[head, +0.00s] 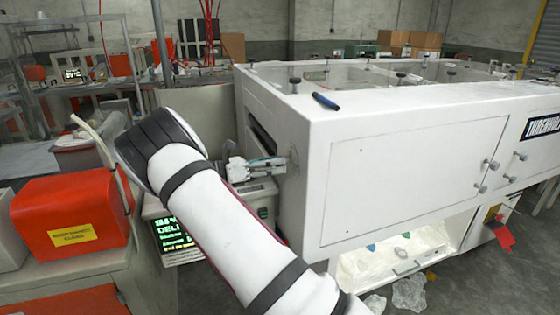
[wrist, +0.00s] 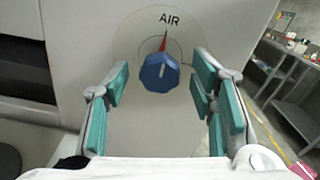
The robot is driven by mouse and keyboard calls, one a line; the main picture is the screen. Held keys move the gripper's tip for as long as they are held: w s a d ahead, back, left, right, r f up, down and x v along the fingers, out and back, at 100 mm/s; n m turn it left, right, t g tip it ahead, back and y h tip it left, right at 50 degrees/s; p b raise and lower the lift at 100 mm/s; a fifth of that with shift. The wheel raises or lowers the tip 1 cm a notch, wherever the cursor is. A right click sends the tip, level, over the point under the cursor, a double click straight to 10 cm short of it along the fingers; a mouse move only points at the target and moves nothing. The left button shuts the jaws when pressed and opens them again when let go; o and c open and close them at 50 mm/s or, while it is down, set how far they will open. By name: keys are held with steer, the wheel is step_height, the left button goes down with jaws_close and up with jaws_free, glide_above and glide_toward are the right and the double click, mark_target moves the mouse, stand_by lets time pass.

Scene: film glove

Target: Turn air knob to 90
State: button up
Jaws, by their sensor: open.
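The air knob (wrist: 159,73) is a blue faceted knob on a pale round plate under the word AIR in the wrist view. A red pointer (wrist: 164,42) shows just above it, aimed up near the lettering. The white line on the knob face stands close to upright. In the head view my gripper (head: 272,163) is at the left end of the white machine (head: 390,180); the knob cannot be made out there.
A dark slot (wrist: 25,85) opens in the machine left of the knob. A dark pen (head: 325,101) lies on the machine top. Metal tables (wrist: 300,80) stand at right in the wrist view.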

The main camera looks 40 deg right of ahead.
steer(key=shift+x, duration=1.15)
steer(key=c, duration=1.2)
